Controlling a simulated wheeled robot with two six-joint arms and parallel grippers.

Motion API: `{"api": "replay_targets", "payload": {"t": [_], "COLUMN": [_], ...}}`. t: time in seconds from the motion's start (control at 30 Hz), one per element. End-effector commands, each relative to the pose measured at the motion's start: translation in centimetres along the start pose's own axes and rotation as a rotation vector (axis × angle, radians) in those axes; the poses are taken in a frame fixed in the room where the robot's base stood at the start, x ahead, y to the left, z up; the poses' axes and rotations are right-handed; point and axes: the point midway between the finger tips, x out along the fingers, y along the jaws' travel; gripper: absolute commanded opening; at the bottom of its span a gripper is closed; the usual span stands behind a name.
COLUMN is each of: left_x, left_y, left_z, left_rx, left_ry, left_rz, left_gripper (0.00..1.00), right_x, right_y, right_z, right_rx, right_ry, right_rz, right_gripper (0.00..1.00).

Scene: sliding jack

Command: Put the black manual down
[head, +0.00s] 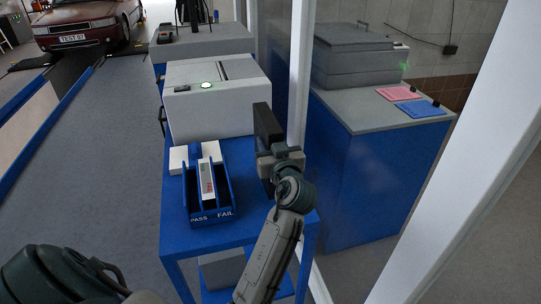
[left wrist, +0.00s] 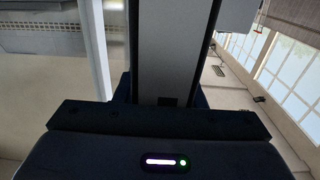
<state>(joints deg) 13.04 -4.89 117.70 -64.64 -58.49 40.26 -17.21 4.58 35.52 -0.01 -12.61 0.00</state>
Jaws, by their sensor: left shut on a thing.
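The black manual (head: 266,122) stands upright in my left gripper (head: 274,154), near the right edge of the blue table (head: 230,249) in the head view. The gripper is shut on it. I cannot tell whether the manual's lower edge touches the table. In the left wrist view the manual (left wrist: 176,50) shows edge-on as a grey strip with dark sides, rising from between the jaws. The palm of my left gripper covers the bottom of that view. My right gripper is not in view.
On the blue table are a PASS/FAIL tray (head: 223,204) with a white and red item (head: 208,181) in it, and a white machine (head: 215,103) with a green light. A white post (head: 300,75) stands close behind the manual. A blue cabinet (head: 375,175) is to the right.

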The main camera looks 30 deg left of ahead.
Motion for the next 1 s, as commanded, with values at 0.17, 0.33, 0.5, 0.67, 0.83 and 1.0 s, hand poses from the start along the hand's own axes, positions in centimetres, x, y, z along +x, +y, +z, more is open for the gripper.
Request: {"api": "replay_targets", "payload": {"t": [0.17, 0.33, 0.5, 0.67, 0.83, 1.0], "left_x": [0.0, 0.0, 0.0, 0.0, 0.0, 0.0], "left_y": [0.0, 0.0, 0.0, 0.0, 0.0, 0.0], "left_z": [2.1, 3.7, 3.8, 3.9, 3.9, 3.9], "left_rx": [0.005, 0.001, -0.001, 0.0, 0.0, 0.0], "left_ry": [-0.001, 0.001, 0.002, -0.001, -0.001, -0.001], "left_rz": [0.001, 0.002, 0.002, 0.001, 0.001, 0.002], "left_gripper": [0.0, 0.0, 0.0, 0.58, 0.58, 0.58], "right_x": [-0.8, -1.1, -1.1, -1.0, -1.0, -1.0], "right_y": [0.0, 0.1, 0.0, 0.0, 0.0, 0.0], "right_z": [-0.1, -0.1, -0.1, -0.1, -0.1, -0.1], "right_rx": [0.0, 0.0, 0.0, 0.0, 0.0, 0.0], "right_ry": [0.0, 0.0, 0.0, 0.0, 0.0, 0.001], "right_rz": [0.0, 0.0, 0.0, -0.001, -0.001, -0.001], "right_gripper": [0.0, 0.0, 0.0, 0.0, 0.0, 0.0]}}
